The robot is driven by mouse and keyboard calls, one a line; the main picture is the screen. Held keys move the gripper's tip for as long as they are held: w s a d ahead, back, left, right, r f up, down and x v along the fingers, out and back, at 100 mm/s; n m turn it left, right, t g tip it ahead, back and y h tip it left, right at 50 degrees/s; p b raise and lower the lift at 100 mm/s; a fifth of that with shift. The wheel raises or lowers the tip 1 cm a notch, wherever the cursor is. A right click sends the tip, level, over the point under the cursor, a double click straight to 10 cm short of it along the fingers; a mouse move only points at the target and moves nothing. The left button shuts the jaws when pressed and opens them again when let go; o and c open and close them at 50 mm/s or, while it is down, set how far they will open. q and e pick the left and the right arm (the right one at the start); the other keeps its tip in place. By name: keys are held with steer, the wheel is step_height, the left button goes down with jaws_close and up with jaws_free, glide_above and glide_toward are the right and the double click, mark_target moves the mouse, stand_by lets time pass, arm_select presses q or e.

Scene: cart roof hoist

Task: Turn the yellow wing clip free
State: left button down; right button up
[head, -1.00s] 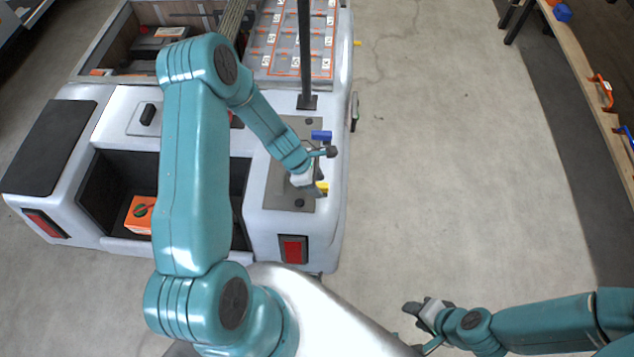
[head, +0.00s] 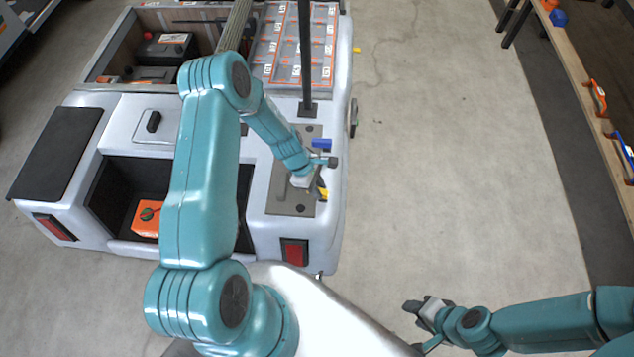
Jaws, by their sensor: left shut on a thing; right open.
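The yellow wing clip (head: 323,194) sits on a grey plate (head: 285,203) at the cart's rear right corner. Only a small part of it shows beside my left gripper. My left gripper (head: 318,187) is shut on the yellow clip from above; its fingers hide most of it. My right gripper (head: 420,308) is open and empty at the lower right, over the floor and away from the cart.
A dark post (head: 305,60) rises from the cart behind the plate. An open bay (head: 118,187) holds an orange box (head: 146,219). A grey organiser (head: 285,75) lies at the back. A wooden bench (head: 590,105) stands at the far right. The floor between is clear.

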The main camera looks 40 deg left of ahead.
arm_select(q)
steer(key=shift+w+r+m+g, duration=0.1)
steer(key=shift+m+g, duration=0.2)
steer(key=shift+m, duration=0.3)
steer(key=shift+w+m, duration=0.1)
steer(key=shift+m, duration=0.3)
steer(key=m+g+b, duration=0.1)
steer(key=m+b, duration=0.3)
steer(key=w+m+g+b, duration=0.1)
steer(key=m+b, duration=0.1)
steer(key=shift+d+f+g+b, duration=0.1)
steer(key=shift+f+g+b, duration=0.2)
steer(key=shift+f+b, duration=0.1)
steer(key=m+b, duration=0.1)
steer(key=m, duration=0.1)
steer(key=m+g+y+b, duration=0.1)
steer(key=shift+w+d+r+m+b, duration=0.15)
steer(key=shift+w+m+b, duration=0.05)
steer(key=shift+m+b, duration=0.2)
steer(key=shift+w+d+r+m+g+y+b, duration=0.1)
steer(key=shift+m+g+y+b, duration=0.2)
steer(key=shift+m+b, duration=0.35)
steer(key=shift+d+r+m+g+y+b, duration=0.1)
steer(key=shift+m+g+y+b, duration=0.15)
steer(key=shift+m, duration=0.7)
arm_select(e)
step_height(320, 180, down, 11)
